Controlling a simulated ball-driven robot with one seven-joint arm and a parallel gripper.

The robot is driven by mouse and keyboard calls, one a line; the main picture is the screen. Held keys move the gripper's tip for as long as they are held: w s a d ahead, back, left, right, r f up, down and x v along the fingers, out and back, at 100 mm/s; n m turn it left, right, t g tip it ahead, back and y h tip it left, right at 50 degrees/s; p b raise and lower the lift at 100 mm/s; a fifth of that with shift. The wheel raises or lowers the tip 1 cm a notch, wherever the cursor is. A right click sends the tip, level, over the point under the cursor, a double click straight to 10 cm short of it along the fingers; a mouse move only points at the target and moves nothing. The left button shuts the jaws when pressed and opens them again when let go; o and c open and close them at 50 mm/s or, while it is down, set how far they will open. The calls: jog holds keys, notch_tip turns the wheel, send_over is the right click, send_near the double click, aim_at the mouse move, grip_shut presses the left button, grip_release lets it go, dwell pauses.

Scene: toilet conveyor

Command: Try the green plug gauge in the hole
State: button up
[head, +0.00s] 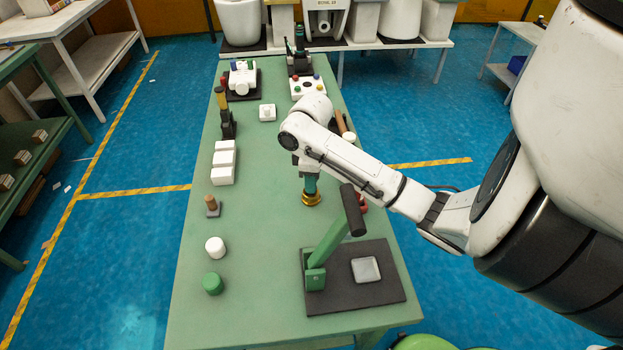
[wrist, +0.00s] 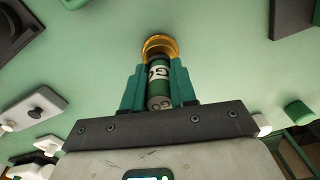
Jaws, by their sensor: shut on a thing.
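The green plug gauge (wrist: 158,88), with a white band bearing dark marks, is between my gripper's two teal fingers (wrist: 157,88) in the wrist view. My gripper (head: 311,184) is shut on it and points down over the bench in the head view. A brass ring (wrist: 159,45) lies at the gauge's far end; it also shows directly under the fingers in the head view (head: 311,199). The gauge's tip overlaps the ring's opening. I cannot tell how deep it sits, as the fingers and the gauge hide the hole.
On the green bench (head: 262,260), a lever press with a dark base (head: 385,293) stands at front right. A green cylinder (head: 212,284), a white cylinder (head: 215,247), a wooden-topped peg (head: 211,204) and white blocks (head: 223,176) line the left. The bench left of the ring is clear.

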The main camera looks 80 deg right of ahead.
jog(key=shift+f, duration=0.35)
dwell(0.3)
jog(key=shift+r, duration=0.1)
dwell(0.9)
jog(key=shift+r+p, duration=1.85)
jog(key=shift+r, duration=0.4)
